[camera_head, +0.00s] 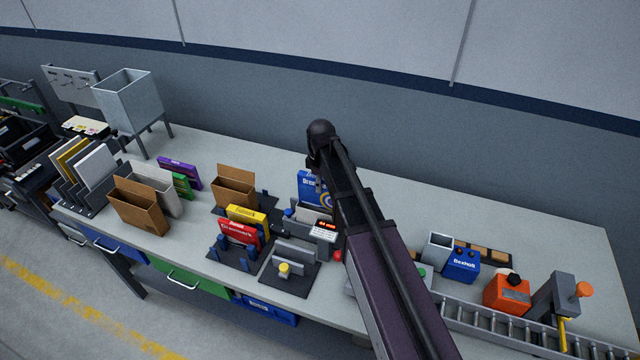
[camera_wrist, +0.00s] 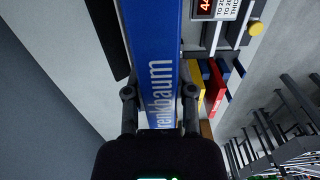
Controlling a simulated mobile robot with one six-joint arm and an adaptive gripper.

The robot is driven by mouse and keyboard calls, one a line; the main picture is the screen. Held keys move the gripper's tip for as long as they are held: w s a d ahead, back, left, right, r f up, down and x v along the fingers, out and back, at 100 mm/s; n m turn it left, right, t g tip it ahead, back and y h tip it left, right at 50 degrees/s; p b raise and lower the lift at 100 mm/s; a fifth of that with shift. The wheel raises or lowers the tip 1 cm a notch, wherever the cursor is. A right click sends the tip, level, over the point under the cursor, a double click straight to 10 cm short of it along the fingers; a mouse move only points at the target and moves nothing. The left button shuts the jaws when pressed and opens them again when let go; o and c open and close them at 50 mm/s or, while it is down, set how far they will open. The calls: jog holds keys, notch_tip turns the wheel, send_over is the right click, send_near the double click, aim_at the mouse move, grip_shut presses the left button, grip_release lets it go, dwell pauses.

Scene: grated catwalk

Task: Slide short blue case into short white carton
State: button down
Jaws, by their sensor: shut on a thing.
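A blue case (camera_head: 309,188) with white lettering is held upright over the middle of the bench; whether its bottom touches the station below it I cannot tell. In the wrist view the blue case (camera_wrist: 163,60) runs up between the two fingers of my gripper (camera_wrist: 159,100), which is shut on it. In the head view my arm hides the right part of the case and most of the gripper. A short white carton (camera_head: 171,199) stands on the left of the bench, open at the top, well apart from the gripper. A brown carton partly covers its front.
Brown cartons (camera_head: 138,213) (camera_head: 235,187) stand open near the white one. Green and purple boxes (camera_head: 180,172) are behind it. A red box (camera_head: 238,233) and a yellow box (camera_head: 247,215) stand in a holder. A readout unit (camera_head: 323,232) is below the held case. A roller conveyor (camera_head: 500,325) is at right.

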aim_at(321, 199)
jog(key=shift+f+b, duration=3.4)
jog(key=shift+f, duration=0.1)
jog(key=shift+f, duration=0.15)
jog(key=shift+c, duration=1.8)
grip_release()
jog(key=shift+r+p, duration=3.4)
jog(key=shift+r, duration=0.15)
